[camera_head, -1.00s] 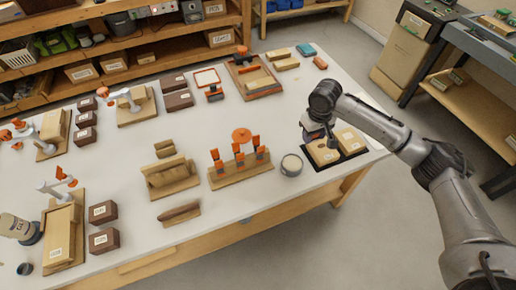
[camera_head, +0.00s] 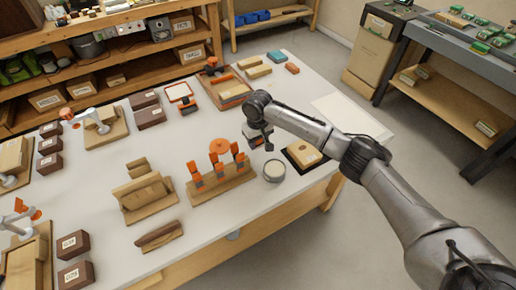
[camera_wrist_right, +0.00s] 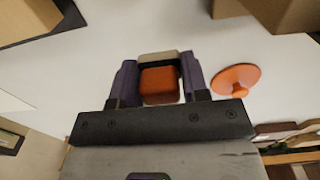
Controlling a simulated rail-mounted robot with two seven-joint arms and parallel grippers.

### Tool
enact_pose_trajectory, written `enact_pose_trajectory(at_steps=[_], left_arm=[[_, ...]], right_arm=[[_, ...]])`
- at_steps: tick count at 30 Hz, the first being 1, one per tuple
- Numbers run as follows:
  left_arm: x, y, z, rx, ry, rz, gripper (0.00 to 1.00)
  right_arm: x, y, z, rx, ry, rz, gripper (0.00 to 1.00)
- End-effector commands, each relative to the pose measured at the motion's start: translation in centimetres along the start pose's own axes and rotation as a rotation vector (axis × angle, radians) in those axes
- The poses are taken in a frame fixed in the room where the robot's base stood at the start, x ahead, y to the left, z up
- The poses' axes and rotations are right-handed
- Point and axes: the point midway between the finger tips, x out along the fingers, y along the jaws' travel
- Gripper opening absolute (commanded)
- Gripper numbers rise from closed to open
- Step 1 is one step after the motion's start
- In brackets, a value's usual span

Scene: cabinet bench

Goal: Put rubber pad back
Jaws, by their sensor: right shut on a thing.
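My right gripper (camera_head: 259,142) is above the white table, between the wooden rack and the black mat. In the right wrist view, its two dark fingers (camera_wrist_right: 160,82) are shut on a rounded orange block (camera_wrist_right: 159,86) with a beige strip along its far edge. The frames do not make clear whether this block is the rubber pad. The black mat (camera_head: 291,157) has a beige block (camera_head: 304,152) on it; my right arm covers its far part. My left gripper is not in view.
The wooden rack (camera_head: 222,191) with orange clips and an orange disc (camera_head: 219,146) stands left of the gripper; the disc also shows in the wrist view (camera_wrist_right: 237,78). A round tin (camera_head: 274,171) is close in front. A wooden tray (camera_head: 230,97) lies behind. A pale sheet (camera_head: 345,115) lies right.

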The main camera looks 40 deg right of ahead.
Motion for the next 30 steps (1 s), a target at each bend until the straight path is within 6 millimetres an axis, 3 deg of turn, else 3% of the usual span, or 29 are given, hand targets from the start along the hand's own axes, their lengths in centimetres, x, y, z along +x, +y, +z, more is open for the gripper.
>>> enact_pose_trajectory(at_steps=[7,20,21,30], left_arm=[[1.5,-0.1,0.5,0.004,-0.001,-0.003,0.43],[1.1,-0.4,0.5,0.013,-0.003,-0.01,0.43],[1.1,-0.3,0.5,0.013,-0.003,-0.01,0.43],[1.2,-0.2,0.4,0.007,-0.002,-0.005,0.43]], right_arm=[[3.3,0.0,0.1,0.0,-0.002,0.001,0.23],[3.6,0.0,0.1,0.0,-0.001,0.0,0.23],[3.7,-0.1,0.1,0.0,-0.001,0.0,0.43],[3.8,0.0,0.1,0.0,-0.001,0.0,0.67]])
